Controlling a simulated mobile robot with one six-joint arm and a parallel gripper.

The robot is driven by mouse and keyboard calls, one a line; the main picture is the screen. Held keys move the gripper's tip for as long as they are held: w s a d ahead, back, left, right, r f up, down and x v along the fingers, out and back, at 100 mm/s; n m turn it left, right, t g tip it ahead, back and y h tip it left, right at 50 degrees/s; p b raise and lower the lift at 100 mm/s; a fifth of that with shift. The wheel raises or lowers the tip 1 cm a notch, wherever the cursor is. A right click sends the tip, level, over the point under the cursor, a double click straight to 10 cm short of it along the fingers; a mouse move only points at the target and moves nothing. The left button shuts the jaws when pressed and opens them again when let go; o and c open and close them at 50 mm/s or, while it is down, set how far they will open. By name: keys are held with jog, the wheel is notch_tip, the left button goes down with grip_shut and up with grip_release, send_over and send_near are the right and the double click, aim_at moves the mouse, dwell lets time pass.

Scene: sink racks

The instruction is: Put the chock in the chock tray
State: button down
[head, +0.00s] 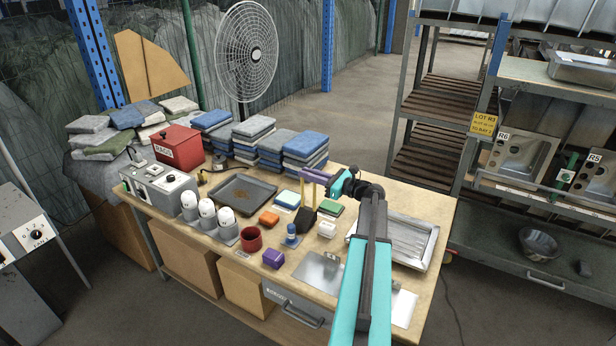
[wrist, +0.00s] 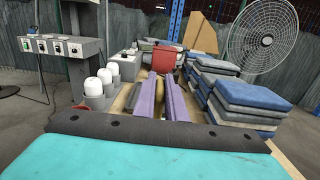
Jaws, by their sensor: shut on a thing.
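My gripper (head: 314,177) has purple fingers and is over the work table. It also shows in the wrist view (wrist: 163,97), with its two long fingers close together. It is shut on the chock (head: 304,221), a dark wedge-like piece with tan uprights reaching up to the fingers. Most of the chock is hidden from the wrist view. I cannot tell how far it is above the table top. A shallow dark tray (head: 245,191), which looks like the chock tray, lies flat and empty to the left of my gripper.
Folded cloth stacks (head: 303,148) and a red box (head: 179,148) stand behind the tray. White-topped cylinders (head: 207,212), a red cup (head: 251,238), an orange block (head: 269,218) and a purple block (head: 272,259) stand in front. A metal sink tray (head: 425,255) lies at right.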

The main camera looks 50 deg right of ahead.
jog(key=shift+f, duration=0.55)
jog(key=c, duration=1.8)
grip_release()
jog(key=shift+f, duration=0.1)
jog(key=shift+s, duration=0.3)
jog(key=b+v, duration=0.3)
jog(key=v, duration=0.8)
jog(key=shift+s, duration=0.2)
